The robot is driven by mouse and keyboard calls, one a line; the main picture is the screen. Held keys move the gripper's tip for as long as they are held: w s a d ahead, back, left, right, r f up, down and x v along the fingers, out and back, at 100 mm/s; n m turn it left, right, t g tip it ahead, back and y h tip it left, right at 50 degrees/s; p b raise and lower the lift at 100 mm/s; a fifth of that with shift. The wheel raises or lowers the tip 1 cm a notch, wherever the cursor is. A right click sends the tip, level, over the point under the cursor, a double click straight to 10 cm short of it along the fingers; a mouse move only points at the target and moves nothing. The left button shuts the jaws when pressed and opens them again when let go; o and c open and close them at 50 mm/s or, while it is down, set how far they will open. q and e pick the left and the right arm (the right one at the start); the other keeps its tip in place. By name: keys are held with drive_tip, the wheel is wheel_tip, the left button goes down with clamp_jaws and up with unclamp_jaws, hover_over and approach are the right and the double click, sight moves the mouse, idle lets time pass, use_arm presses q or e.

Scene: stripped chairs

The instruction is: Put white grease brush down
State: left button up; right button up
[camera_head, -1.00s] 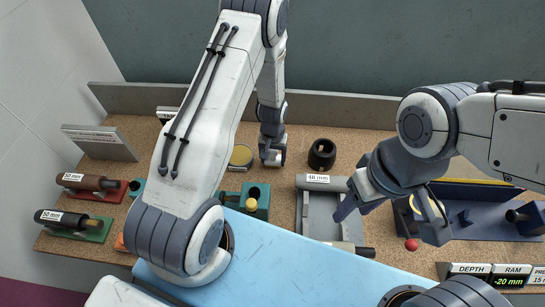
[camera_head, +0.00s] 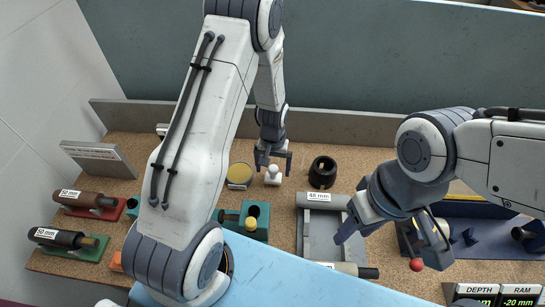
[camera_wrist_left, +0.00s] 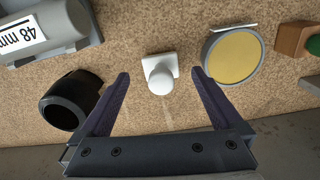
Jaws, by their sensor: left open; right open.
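The white grease brush (camera_head: 272,175) stands on the cork bench top with its round white knob up. In the left wrist view the brush (camera_wrist_left: 160,76) shows its square white base, just past and between my left fingertips, with a gap on both sides.
A yellow-topped round tin (camera_head: 239,174) stands left of the brush, a black ring (camera_head: 322,172) to its right. A green block (camera_head: 255,220) is in front. The grey 48 mm tray (camera_head: 309,228) and a blue fixture (camera_head: 480,235) lie further right.

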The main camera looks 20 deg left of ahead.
use_arm(q)
wheel_tip(320, 180, up, 7)
drive_tip(key=shift+f+b, duration=0.15)
drive_tip(key=shift+b, duration=0.35)
drive_tip(key=s+d+r+m, duration=0.5)
drive_tip(key=s+d+r, duration=0.5)
drive_tip(key=d+r, duration=0.15)
drive_tip(key=s+d+r+m+h, duration=0.1)
drive_tip(key=s+r+m, duration=0.3)
drive_tip(key=s, duration=0.9)
drive_tip(key=shift+d+r, duration=0.35)
drive_tip(key=shift+d, duration=0.3)
